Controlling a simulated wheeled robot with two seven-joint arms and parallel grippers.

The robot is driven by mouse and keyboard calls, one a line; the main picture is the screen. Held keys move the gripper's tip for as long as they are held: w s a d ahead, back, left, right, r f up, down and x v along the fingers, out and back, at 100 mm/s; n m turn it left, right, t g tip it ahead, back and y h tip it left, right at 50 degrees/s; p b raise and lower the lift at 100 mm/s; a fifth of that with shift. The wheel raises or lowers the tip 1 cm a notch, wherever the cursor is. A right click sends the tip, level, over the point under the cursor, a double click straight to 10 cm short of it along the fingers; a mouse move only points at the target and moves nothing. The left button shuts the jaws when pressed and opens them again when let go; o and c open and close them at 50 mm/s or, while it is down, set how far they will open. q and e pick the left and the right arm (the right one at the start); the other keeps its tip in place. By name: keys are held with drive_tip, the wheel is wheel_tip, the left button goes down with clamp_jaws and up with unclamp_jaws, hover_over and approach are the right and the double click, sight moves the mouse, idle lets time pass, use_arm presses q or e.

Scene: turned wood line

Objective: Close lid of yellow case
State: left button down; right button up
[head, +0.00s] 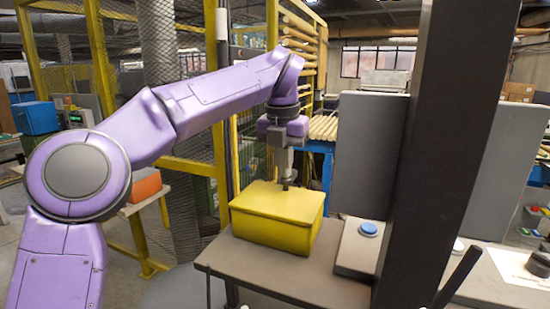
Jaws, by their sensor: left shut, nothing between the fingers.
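The yellow case (272,238) stands on a grey-brown table near the middle of the head view. Its lid (278,201) lies down over the box, and I see no clear gap along the front edge. My left gripper (286,186) points straight down, shut and empty, with its fingertips at the top of the lid toward the back. They look to be touching the lid or just above it; I cannot tell which. My right gripper is not in view.
The table (290,280) has bare room in front of the case. A box with a blue button (368,229) is to the right. A dark post (440,150) rises in the right foreground. Yellow mesh fencing (190,110) stands behind my left arm.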

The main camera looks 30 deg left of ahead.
use_arm(q)
drive_tip(key=shift+d+f, duration=0.15)
drive_tip(key=shift+d, duration=0.1)
drive_tip(key=r+p, duration=0.5)
drive_tip(key=shift+w, duration=0.2)
wheel_tip(320, 180, up, 9)
drive_tip(key=p, duration=0.2)
drive_tip(key=shift+r, duration=0.15)
drive_tip(key=shift+s+a, duration=0.1)
